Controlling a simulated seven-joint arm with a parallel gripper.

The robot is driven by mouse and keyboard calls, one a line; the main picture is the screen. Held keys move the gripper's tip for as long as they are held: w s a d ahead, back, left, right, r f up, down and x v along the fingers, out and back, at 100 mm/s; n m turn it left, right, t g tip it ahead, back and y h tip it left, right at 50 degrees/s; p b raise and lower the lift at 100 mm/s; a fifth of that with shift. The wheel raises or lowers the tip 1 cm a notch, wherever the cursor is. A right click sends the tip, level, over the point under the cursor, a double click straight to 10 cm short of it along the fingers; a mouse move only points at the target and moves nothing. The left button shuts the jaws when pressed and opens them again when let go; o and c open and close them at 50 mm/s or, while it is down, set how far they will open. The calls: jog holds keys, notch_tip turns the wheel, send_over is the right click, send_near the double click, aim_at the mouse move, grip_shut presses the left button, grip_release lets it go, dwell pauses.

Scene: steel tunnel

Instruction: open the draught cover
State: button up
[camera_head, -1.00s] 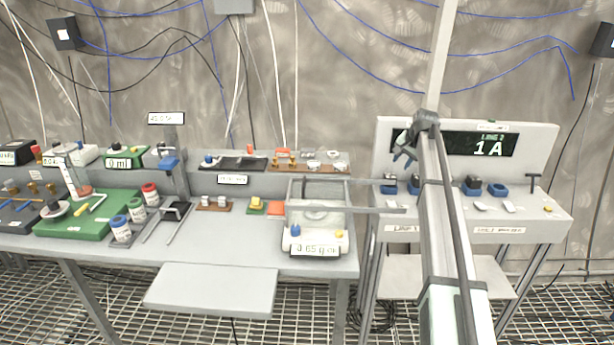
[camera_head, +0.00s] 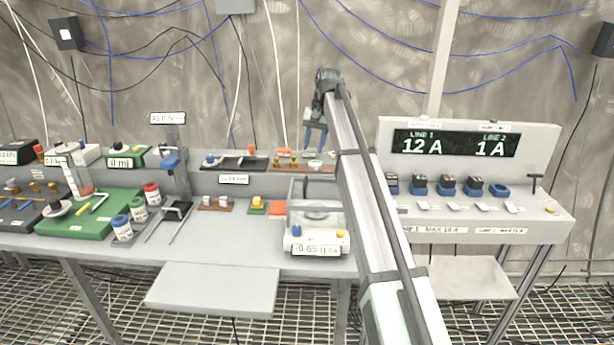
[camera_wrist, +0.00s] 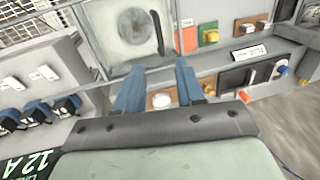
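The draught cover (camera_head: 297,188) is a clear box with grey edges on the white balance (camera_head: 297,244), at the right end of the bench. In the wrist view its clear panel (camera_wrist: 108,38) lies over the round pan, with a dark bar beside the pan. My gripper (camera_head: 315,140) is above and behind the cover in the head view. In the wrist view my gripper (camera_wrist: 160,66) has its two blue fingers apart, with nothing between them that I can see held.
A rack of small parts (camera_head: 303,166) stands behind the balance. A panel with a line display (camera_head: 455,144) and several blue-based plugs is on the right. Orange and green blocks (camera_head: 257,205) sit left of the balance. A bare grey shelf (camera_head: 212,290) juts out in front.

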aim_at(306, 181)
jog(key=f, duration=0.4)
jog(key=a+f, duration=0.1)
jog(key=f, duration=0.2)
jog(key=a+f, duration=0.1)
jog(key=f, duration=0.3)
jog(key=shift+a+f, duration=0.1)
jog(key=shift+f, duration=0.25)
grip_shut()
